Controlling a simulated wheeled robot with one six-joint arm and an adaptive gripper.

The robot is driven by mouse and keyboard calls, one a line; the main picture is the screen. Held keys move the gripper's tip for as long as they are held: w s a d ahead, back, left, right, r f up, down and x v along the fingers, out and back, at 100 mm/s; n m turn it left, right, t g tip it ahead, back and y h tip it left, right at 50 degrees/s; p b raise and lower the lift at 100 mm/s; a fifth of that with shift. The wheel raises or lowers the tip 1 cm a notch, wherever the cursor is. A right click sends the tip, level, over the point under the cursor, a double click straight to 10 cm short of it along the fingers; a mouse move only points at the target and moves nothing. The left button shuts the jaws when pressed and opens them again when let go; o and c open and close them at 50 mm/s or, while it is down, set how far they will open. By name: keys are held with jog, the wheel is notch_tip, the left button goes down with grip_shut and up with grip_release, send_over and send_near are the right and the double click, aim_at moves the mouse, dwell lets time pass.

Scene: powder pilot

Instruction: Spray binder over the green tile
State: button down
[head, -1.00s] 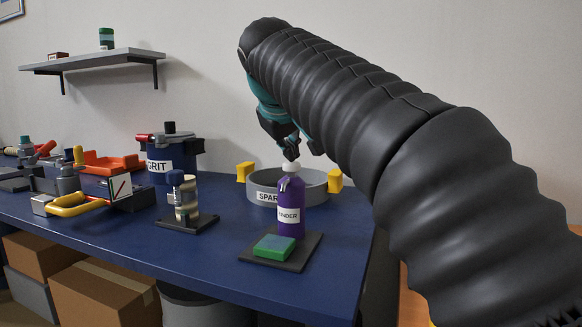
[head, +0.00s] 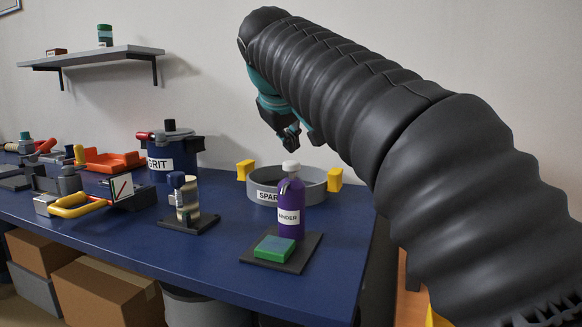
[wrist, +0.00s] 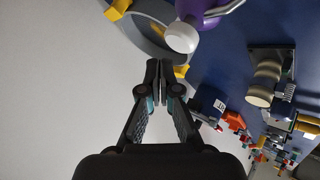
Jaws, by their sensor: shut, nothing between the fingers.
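The purple binder bottle (head: 291,205) with a white cap stands upright on a dark base plate (head: 300,257) near the table's right end. The green tile (head: 274,248) lies on the same plate, in front of the bottle. My gripper (head: 292,146) is above and slightly behind the bottle, apart from it, and holds nothing. In the wrist view my gripper (wrist: 166,64) has its fingers together, with the bottle's white cap (wrist: 182,37) just beyond the tips. The tile is not visible in the wrist view.
A grey ring-shaped tray (head: 263,188) with yellow handles stands behind the bottle. A beige-and-blue jar (head: 187,197) on a dark plate and a blue GRIT pot (head: 173,152) stand to the left. Tools crowd the far left. The front middle of the table is clear.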

aim_at(290, 163)
jog(key=shift+r+p, duration=2.2)
jog(key=shift+r, duration=0.7)
